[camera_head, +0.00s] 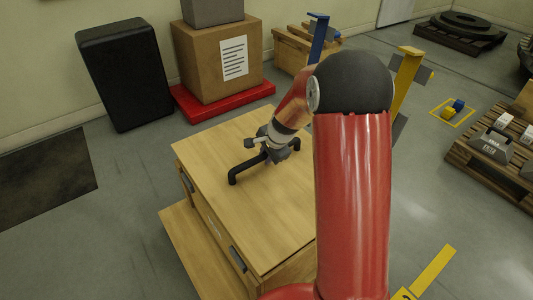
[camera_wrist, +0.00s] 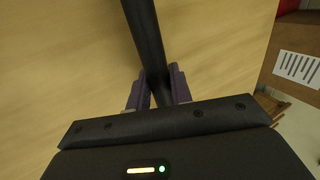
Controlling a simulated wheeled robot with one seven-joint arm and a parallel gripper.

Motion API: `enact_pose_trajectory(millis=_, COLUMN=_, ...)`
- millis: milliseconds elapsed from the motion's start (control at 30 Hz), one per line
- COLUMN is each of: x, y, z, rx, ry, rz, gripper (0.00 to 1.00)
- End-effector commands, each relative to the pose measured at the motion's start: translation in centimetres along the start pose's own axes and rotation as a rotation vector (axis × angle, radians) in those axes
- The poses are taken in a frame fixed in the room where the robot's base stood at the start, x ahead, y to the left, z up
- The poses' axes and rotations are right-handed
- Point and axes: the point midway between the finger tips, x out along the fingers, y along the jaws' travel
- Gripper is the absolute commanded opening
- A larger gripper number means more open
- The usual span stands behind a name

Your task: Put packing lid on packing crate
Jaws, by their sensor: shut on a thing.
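The packing lid (camera_head: 225,190) is a flat light-wood panel with a black bar handle (camera_head: 250,165) across its middle. The packing crate (camera_head: 218,233) is a wooden box with black side grips, directly under the lid. The lid's edges look lined up with the crate's walls; I cannot tell whether a thin gap is left between them. My gripper (camera_head: 275,153) is above the lid, shut on its handle. In the wrist view, my gripper (camera_wrist: 158,80) has purple fingers on both sides of the black handle (camera_wrist: 142,30), over the wood surface. My arm hides the lid's right part.
A wooden base (camera_head: 193,252) sticks out below the crate at the left. A cardboard box (camera_head: 205,65) on a red pallet (camera_head: 200,110) and a black case (camera_head: 122,75) stand behind. A pallet with grey items (camera_head: 490,145) is at the right.

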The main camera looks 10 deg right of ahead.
Motion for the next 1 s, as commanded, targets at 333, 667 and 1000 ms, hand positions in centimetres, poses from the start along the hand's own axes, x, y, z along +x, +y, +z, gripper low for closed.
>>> enact_pose_trajectory(millis=333, x=2.6, y=0.9, z=-0.1, rx=-0.001, ry=0.003, rz=-0.007, gripper=0.0)
enact_pose_trajectory(millis=667, x=4.4, y=1.7, z=-0.1, rx=-0.001, ry=0.003, rz=-0.007, gripper=0.0)
enact_pose_trajectory(millis=1000, x=4.5, y=1.8, z=-0.1, rx=-0.001, ry=0.004, rz=-0.007, gripper=0.0)
